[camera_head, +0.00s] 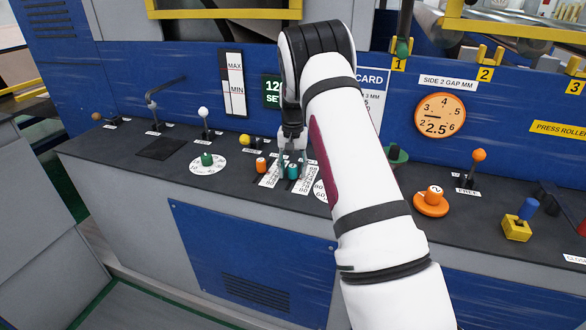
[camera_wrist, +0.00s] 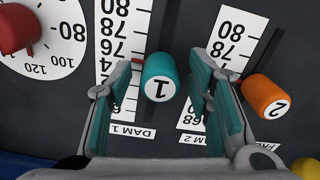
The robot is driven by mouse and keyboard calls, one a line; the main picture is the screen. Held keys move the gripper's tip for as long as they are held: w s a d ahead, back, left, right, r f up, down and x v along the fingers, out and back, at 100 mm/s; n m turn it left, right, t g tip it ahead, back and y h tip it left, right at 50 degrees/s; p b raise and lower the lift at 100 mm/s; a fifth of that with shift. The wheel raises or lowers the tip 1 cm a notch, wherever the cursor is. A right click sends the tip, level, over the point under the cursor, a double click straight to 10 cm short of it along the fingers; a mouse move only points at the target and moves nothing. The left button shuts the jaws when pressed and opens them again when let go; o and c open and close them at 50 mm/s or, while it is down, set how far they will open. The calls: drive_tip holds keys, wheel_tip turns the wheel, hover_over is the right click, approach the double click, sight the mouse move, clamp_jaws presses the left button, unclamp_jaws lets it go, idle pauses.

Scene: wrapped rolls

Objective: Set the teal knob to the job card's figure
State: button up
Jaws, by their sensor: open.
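The teal knob (camera_wrist: 160,77), marked 1, stands between the two fingers of my open gripper (camera_wrist: 164,100) in the wrist view, with no clear contact. A red pointer beside it lies at the DAM 1 scale (camera_wrist: 124,45), roughly around 74; I cannot read it exactly. In the head view the teal knob (camera_head: 292,172) shows small under my gripper (camera_head: 291,160). The job card (camera_head: 372,78) on the blue wall is mostly hidden by my arm; only "CARD", "3 MM" and a 5 show.
An orange knob (camera_wrist: 265,95) marked 2 stands close to the right finger. A red dial knob (camera_wrist: 15,30) is at upper left of the wrist view. A green dial knob (camera_head: 207,159), levers and an orange knob (camera_head: 431,203) stand along the console (camera_head: 130,160).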

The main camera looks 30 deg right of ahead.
clamp_jaws()
drive_tip(key=shift+w+d, duration=0.1)
drive_tip(key=w+d+b, duration=0.1)
drive_tip(key=b, duration=0.1)
drive_tip(key=shift+w+d+f+b, duration=0.1)
drive_tip(key=shift+w+d+b, duration=0.1)
drive_tip(key=shift+b, duration=0.15)
drive_tip(key=shift+w+d+b, duration=0.3)
drive_tip(key=shift+d+b, duration=0.15)
drive_tip(key=shift+b, duration=0.25)
unclamp_jaws()
drive_tip(key=shift+s, duration=0.1)
